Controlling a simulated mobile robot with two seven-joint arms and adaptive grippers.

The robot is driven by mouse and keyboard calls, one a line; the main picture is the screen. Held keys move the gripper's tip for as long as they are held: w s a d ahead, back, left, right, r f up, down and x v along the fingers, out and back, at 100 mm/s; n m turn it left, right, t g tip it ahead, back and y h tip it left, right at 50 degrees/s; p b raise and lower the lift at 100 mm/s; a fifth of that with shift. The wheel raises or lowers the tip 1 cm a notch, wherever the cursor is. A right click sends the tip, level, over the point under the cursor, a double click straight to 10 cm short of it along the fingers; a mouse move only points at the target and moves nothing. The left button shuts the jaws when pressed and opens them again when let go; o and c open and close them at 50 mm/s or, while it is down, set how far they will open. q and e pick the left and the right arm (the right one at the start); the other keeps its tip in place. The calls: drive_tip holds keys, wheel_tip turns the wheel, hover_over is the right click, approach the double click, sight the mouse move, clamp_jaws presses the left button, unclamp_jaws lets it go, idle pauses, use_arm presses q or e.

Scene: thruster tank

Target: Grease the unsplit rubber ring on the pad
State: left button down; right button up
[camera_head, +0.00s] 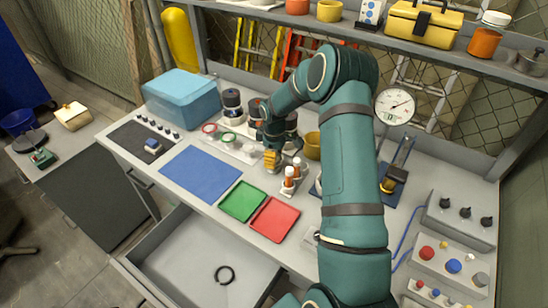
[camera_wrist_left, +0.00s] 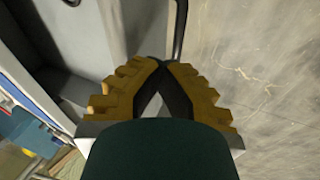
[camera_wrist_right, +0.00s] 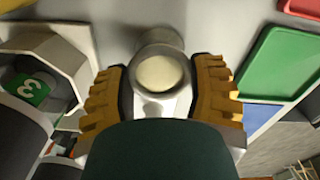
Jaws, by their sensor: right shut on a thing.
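My right gripper (camera_head: 271,160) is over the workbench, between the ring tray and the orange-banded bottles. In the right wrist view its yellow fingers (camera_wrist_right: 160,95) are shut on a grey cylinder with a cream round face (camera_wrist_right: 160,73). The blue pad (camera_head: 200,172) is bare. My left gripper (camera_wrist_left: 165,68) is shut and empty, its tips together, outside the head view.
A green tray (camera_head: 242,201) and a red tray (camera_head: 274,219) lie near the front edge. The drawer (camera_head: 190,258) is pulled out. A teal box (camera_head: 180,93) stands at the back left, a control panel (camera_head: 450,260) at right.

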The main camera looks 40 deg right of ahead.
use_arm(q)
drive_tip(key=shift+f+b, duration=0.35)
drive_tip(key=shift+f, duration=0.15)
use_arm(e)
drive_tip(key=m, duration=0.3)
use_arm(q)
drive_tip(key=shift+r, duration=0.1)
use_arm(e)
drive_tip(key=shift+r, duration=0.1)
use_arm(q)
drive_tip(key=shift+r+p, duration=1.7)
drive_tip(key=shift+p, duration=0.1)
use_arm(e)
drive_tip(key=shift+r, duration=2.9)
